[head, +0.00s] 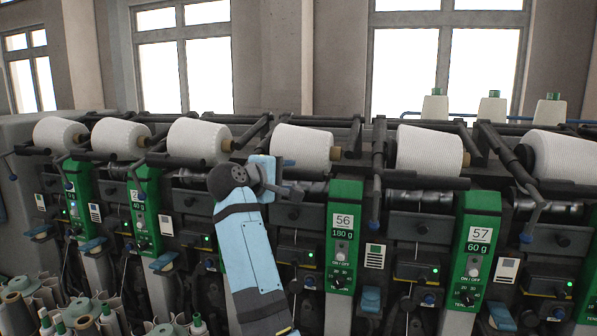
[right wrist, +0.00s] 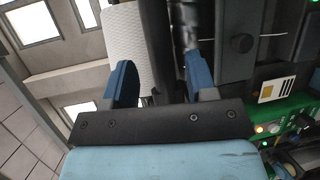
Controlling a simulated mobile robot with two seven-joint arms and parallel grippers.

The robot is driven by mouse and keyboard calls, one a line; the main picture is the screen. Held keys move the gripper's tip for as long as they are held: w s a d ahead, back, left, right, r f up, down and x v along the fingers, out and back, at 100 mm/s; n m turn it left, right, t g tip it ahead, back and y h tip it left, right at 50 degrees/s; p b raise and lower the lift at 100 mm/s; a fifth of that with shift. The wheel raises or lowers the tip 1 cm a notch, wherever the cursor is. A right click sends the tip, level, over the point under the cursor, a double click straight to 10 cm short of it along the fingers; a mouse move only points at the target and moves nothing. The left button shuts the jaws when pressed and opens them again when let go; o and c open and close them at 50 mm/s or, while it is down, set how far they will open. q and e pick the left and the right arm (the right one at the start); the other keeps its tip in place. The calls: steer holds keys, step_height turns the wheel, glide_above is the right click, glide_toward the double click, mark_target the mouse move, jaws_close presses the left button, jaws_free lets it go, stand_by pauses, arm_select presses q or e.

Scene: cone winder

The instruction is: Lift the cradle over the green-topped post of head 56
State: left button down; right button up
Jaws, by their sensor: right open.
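The green-topped post of head 56 (head: 343,235) stands right of centre, with a "56" and "180 g" label. Above and left of it, a white cone (head: 302,148) lies sideways in its dark cradle, partly behind my right gripper. My right gripper (head: 291,177) is in front of the cone's lower left side, fingers towards the machine. In the right wrist view, its two blue fingers (right wrist: 163,80) are apart, with dark machine parts beyond the gap and the white cone (right wrist: 128,45) behind the left finger. I cannot tell whether a finger touches the cradle. My left gripper is out of view.
Post 57 (head: 476,250) and its cone (head: 430,149) stand to the right. More cones and green posts line the left. Dark cradle arms with blue ends jut forward along the row. Bobbins and tubes (head: 85,325) fill the lower left.

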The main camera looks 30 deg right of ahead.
mark_target(295, 175)
steer(key=x, duration=0.4)
steer(key=shift+p, duration=0.3)
steer(key=shift+w+d+f, duration=0.1)
steer(key=shift+w+d, duration=0.05)
steer(key=shift+d, duration=0.3)
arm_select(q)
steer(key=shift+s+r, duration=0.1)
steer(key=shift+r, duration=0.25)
